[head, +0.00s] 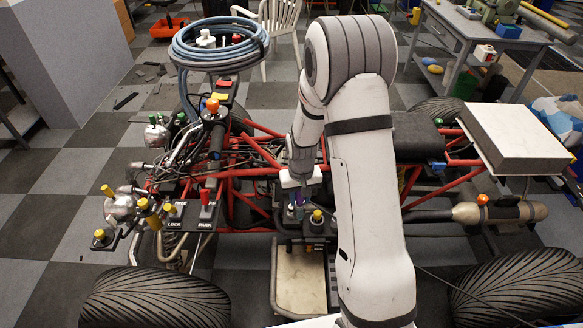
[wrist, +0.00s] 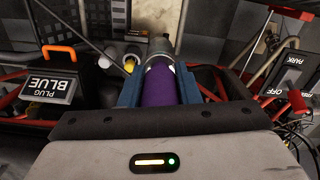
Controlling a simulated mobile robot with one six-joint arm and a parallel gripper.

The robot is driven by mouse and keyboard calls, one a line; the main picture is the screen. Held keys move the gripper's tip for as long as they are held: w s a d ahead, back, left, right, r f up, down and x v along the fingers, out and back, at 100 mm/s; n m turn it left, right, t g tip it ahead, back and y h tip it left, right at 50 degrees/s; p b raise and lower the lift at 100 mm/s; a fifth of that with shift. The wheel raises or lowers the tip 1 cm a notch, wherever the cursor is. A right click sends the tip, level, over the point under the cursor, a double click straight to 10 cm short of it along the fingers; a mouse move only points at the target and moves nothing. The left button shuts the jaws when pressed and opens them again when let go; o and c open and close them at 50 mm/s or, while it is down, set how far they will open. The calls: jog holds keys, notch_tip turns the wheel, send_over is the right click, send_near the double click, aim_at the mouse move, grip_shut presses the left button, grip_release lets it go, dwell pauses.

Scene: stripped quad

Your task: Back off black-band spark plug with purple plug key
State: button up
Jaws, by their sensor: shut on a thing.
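The purple plug key (wrist: 159,88) lies between the blue fingers of my gripper (wrist: 160,78), which is shut on it. Its grey metal end (wrist: 160,48) points away from my wrist. In the head view my gripper (head: 298,208) is low over the middle of the red-framed quad (head: 252,170), and a little purple shows between its fingers. A yellow-ended part (wrist: 130,63) and a whitish part stand just left of the key's far end. I cannot make out a black band on any plug. Whether the key touches a plug is hidden.
A black block labelled PLUG BLUE (wrist: 62,87) with an orange handle is left of my gripper. A black OFF/PARK panel with a red lever (wrist: 298,103) is at right. In the head view, a yellow knob (head: 317,215) stands close beside my gripper; a hose coil (head: 220,55) is farther left.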

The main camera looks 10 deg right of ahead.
jog(key=shift+d, duration=0.1)
jog(key=shift+w+f, duration=0.15)
jog(key=shift+w, duration=0.1)
jog(key=w+f+m+b, duration=0.5)
jog(key=w+m+b, duration=0.4)
jog(key=w, duration=0.4)
jog(key=shift+w, duration=0.3)
jog(key=shift+f, duration=0.2)
jog(key=shift+f+m+b, duration=1.95)
jog(key=shift+f+m, duration=0.45)
jog(key=shift+f, duration=0.35)
jog(key=shift+a+f, duration=0.1)
jog(key=shift+a, duration=0.1)
